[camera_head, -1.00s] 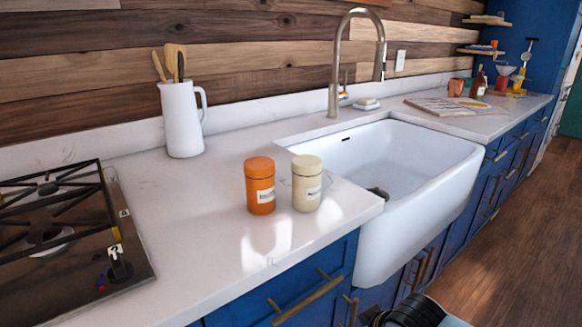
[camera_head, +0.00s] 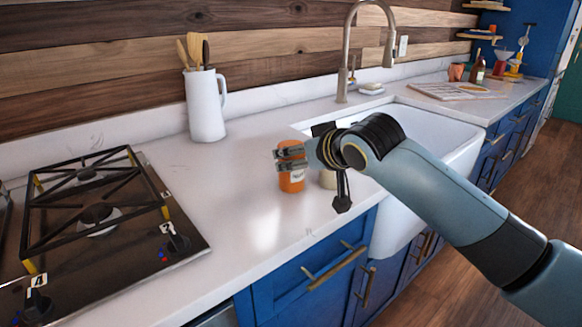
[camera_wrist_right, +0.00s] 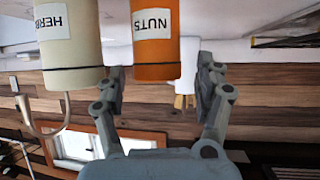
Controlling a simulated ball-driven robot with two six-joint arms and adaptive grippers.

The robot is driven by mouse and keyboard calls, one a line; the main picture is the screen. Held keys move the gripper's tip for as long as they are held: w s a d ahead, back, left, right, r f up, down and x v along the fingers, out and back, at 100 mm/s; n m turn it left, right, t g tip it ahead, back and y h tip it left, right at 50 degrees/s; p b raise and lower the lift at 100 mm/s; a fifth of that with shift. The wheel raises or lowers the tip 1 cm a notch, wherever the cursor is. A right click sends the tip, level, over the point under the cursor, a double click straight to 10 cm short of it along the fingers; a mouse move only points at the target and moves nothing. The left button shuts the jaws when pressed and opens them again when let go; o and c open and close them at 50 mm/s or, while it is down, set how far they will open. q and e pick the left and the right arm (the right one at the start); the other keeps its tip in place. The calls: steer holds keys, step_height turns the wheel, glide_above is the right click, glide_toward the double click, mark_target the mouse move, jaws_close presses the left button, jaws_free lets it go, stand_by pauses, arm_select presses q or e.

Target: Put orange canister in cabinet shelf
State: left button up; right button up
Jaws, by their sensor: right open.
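The orange canister (camera_head: 291,184) stands upright on the white counter, left of the cream canister (camera_head: 327,180). In the wrist view, which is upside down, the orange canister (camera_wrist_right: 154,52) has a label reading "NUTS". My right gripper (camera_head: 280,160) is in front of the upper part of the orange canister and hides some of it. In the wrist view its open fingers (camera_wrist_right: 158,74) point toward the orange canister, one to each side; I cannot tell whether they touch it. My left gripper is not in view. I cannot make out an open cabinet shelf.
The cream canister stands close beside the orange one; its label shows "HERB" in the wrist view (camera_wrist_right: 72,55). A gas stove (camera_head: 60,270) is at the left, a white utensil jug (camera_head: 205,108) behind, the sink (camera_head: 450,130) at right. Blue cabinets (camera_head: 290,292) are below.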

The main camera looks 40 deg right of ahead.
steer(key=x, duration=0.5)
steer(key=shift+w+d+f, duration=0.1)
steer(key=shift+w+d, duration=0.1)
steer(key=shift+d, duration=0.05)
steer(key=shift+s, duration=0.1)
